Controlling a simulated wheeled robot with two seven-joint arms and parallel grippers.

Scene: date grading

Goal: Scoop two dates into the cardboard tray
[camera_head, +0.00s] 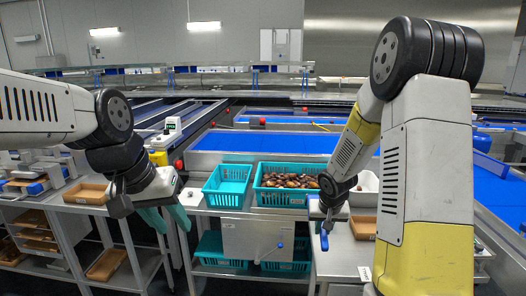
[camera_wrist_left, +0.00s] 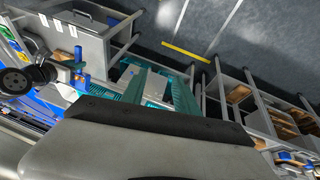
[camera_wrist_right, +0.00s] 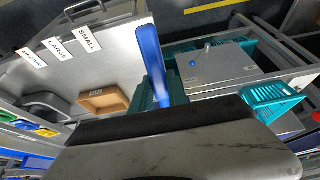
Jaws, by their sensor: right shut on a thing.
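Brown dates (camera_head: 285,180) lie heaped in a teal crate (camera_head: 283,198) on the middle table. One brown cardboard tray (camera_head: 362,228) is on the right table, partly behind my right arm; a tray also shows in the right wrist view (camera_wrist_right: 103,101). Another brown tray (camera_head: 86,194) is on the left table. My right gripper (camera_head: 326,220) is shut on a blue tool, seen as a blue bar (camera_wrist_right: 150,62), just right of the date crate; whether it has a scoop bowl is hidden. My left gripper (camera_head: 165,218) is open and empty, its teal fingers apart, left of the middle table.
An empty-looking teal basket (camera_head: 226,199) stands left of the date crate. A white container (camera_head: 368,184) is behind my right gripper. Labels reading SMALL (camera_wrist_right: 88,38), LARGE and MEDIUM lie on the right table. Blue conveyors (camera_head: 265,142) run behind. A gap separates the left and middle tables.

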